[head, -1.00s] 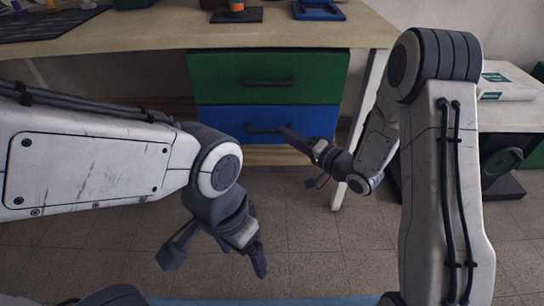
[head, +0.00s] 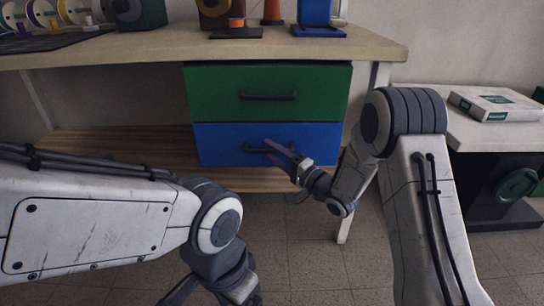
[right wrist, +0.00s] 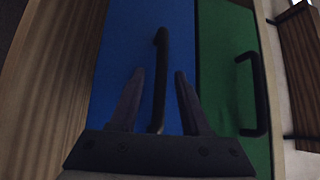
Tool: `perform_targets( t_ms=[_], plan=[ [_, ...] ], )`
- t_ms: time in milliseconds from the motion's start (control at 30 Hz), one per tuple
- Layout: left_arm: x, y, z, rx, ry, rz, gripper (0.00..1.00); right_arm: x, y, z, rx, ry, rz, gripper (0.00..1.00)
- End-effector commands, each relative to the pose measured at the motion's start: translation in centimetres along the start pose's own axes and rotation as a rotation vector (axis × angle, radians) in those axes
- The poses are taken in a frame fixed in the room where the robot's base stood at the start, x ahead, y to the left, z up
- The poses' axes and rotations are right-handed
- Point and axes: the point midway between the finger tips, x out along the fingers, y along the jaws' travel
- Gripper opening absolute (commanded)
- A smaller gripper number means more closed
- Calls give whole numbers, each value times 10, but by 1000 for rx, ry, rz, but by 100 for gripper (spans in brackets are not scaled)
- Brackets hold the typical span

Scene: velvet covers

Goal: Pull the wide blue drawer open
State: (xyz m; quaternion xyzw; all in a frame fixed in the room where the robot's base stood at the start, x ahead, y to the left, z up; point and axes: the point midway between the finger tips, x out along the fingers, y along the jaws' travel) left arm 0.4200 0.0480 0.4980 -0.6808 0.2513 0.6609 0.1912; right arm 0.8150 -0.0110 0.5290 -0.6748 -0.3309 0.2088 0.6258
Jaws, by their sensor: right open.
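The wide blue drawer (head: 222,146) sits below a green drawer under the desk, and its front looks level with the green one. Its dark bar handle (head: 249,149) is partly hidden by my right gripper (head: 272,149). In the right wrist view the handle (right wrist: 161,70) stands between the two spread fingers of my right gripper (right wrist: 158,82), against the blue drawer front (right wrist: 183,40). The fingers are open, with a gap on each side of the handle. My left gripper (head: 215,293) hangs low at the bottom edge, fingers apart, tips cut off, away from the drawers.
The green drawer (head: 220,90) has a similar handle (head: 268,96). The desk top (head: 170,43) overhangs both drawers. A white desk leg (head: 345,225) stands right of them. A side table (head: 425,125) with a white box (head: 495,104) is farther right. The tiled floor in front is clear.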

Motion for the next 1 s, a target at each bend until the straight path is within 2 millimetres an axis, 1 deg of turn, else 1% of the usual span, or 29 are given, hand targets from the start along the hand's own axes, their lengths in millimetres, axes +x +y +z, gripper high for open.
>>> perform_targets(
  t_ms=[100, 367, 400, 467, 500, 1000],
  plan=[
    [3, 0, 0, 0, 0, 0, 84, 6, 0, 0, 0, 1, -1, 47],
    [2, 0, 0, 0, 0, 0, 84, 7, -1, 0, 1, 1, 0, 47],
    [2, 0, 0, 0, 0, 0, 84, 7, -1, 0, 1, 1, 0, 32],
    [3, 0, 0, 0, 0, 0, 84, 7, -1, 0, 1, 1, 0, 9],
    [3, 0, 0, 0, 0, 0, 84, 7, -1, 0, 1, 1, 0, 0],
    [3, 0, 0, 0, 0, 0, 84, 6, -1, 0, 0, 1, 0, 0]
  ],
)
